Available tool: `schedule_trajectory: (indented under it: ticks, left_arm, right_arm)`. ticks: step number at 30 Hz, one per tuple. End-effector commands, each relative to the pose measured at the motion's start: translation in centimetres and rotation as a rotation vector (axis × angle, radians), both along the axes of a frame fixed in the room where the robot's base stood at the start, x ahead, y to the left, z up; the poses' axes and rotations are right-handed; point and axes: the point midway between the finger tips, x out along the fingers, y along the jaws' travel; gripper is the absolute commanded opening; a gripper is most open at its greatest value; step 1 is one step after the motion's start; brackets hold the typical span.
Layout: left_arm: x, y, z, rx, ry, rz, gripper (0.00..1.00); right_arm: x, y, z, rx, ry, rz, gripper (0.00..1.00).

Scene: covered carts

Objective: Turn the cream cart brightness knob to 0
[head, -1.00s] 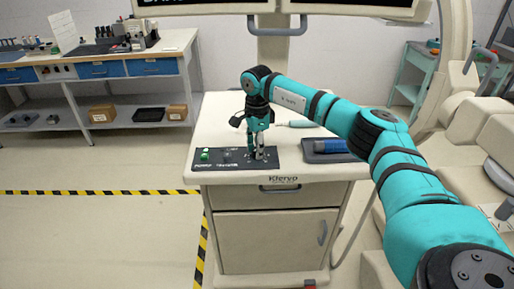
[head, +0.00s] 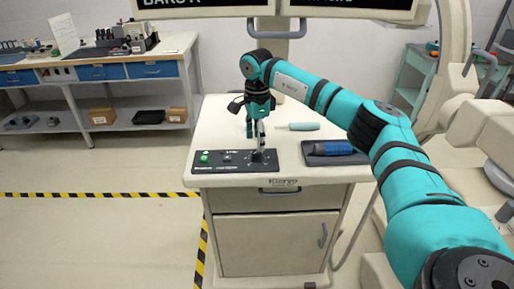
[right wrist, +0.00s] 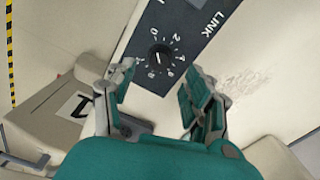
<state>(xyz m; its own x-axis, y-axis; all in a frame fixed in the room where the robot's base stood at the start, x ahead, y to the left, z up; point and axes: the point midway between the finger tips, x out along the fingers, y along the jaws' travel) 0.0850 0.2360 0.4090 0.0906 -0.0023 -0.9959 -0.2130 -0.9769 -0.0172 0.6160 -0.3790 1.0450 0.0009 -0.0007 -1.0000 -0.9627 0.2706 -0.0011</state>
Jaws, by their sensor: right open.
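The cream cart (head: 275,240) stands in the middle of the head view. A black control panel (head: 235,167) lies along its front top edge, with a green button at its left end. The black brightness knob (head: 258,157) is at the panel's right end. It also shows in the right wrist view (right wrist: 160,59), inside a dial marked 0 to 8; its exact setting is hard to read. My right gripper (head: 259,138) is above the knob. In the right wrist view its open, empty fingers (right wrist: 160,80) stand apart on either side below the knob, not touching it. My left gripper is out of view.
A dark tray with a blue-handled tool (head: 333,148) sits right of the panel. A teal-handled probe (head: 303,126) lies behind it. Monitors hang above the cart. A workbench (head: 110,80) stands at back left; floor is clear at left.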

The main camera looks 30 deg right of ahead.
Motion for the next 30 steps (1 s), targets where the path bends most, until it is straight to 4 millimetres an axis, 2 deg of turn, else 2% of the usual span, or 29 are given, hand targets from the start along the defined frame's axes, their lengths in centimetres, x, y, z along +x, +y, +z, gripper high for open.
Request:
schedule_trajectory:
  ticks: [1,6,12,30]
  left_arm:
    - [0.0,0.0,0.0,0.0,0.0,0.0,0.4]
    - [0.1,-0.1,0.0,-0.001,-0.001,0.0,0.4]
    - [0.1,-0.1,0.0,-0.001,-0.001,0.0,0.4]
    - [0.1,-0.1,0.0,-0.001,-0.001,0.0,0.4]
  right_arm:
    - [0.1,0.0,1.3,0.001,-0.004,0.0,0.53]
    - [0.1,0.1,4.6,0.001,-0.003,0.001,0.53]
    - [0.1,0.0,6.8,0.001,-0.002,0.0,0.53]
    - [0.0,0.0,7.2,0.001,0.0,0.001,0.53]
